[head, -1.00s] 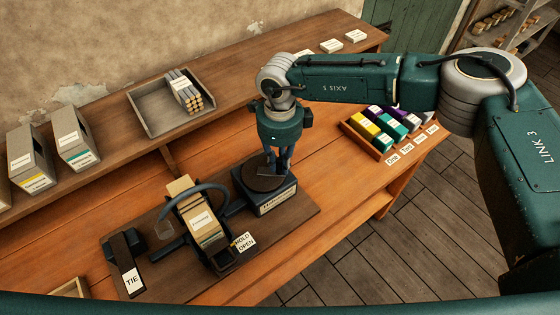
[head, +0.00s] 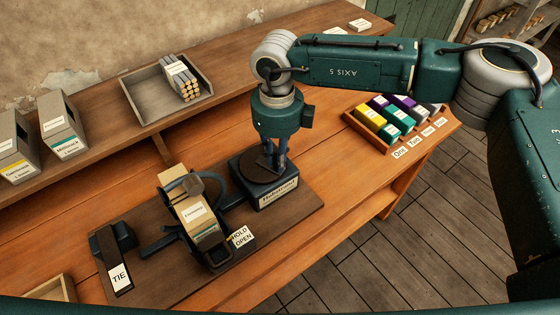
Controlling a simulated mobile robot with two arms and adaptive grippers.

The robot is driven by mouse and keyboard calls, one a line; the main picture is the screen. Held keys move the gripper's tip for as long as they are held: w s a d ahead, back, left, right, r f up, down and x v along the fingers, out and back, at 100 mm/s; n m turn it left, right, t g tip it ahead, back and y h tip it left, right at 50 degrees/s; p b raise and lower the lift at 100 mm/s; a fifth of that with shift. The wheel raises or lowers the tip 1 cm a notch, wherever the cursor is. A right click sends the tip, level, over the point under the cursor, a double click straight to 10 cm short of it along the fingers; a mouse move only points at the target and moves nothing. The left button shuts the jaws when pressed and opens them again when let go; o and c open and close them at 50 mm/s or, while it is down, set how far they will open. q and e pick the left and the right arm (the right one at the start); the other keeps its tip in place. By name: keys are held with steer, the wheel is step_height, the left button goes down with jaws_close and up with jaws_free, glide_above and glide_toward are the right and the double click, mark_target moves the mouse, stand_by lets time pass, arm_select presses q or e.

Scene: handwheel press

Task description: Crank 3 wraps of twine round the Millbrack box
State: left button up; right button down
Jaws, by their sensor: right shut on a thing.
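A tan box (head: 184,190) with a white label sits in the dark wrapping machine (head: 217,260) on the bench; its label is too small to read. A dark ring (head: 163,187) stands around the box, with a grey-brown piece (head: 195,187) on it, now over the box's top. To the right is a brown round handwheel (head: 249,176) on a dark block with a nameplate (head: 279,194). My right gripper (head: 273,167) points down at the wheel, shut on its handle, which the fingers mostly hide. My left gripper is out of view. I cannot make out the twine.
A TIE lever (head: 116,262) stands left of the machine, and a HOLD OPEN plate (head: 242,237) right of it. Two grey boxes (head: 63,125) and a tray of rods (head: 147,101) are on the back shelf.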

steer(key=m+b, duration=0.1)
steer(key=a+m+b, duration=0.1)
steer(key=b, duration=0.1)
steer(key=shift+s+f+m, duration=0.15)
steer(key=shift+s+m, duration=0.25)
steer(key=shift+s+a+r+m+b, duration=0.1)
steer(key=shift+s+r+m+b, duration=0.1)
steer(key=shift+m+b, duration=0.45)
steer(key=c, duration=1.6)
jaws_free()
steer(key=shift+c, duration=0.2)
steer(key=shift+a, duration=0.1)
steer(key=shift+r, duration=0.1)
step_height(320, 180, up, 12)
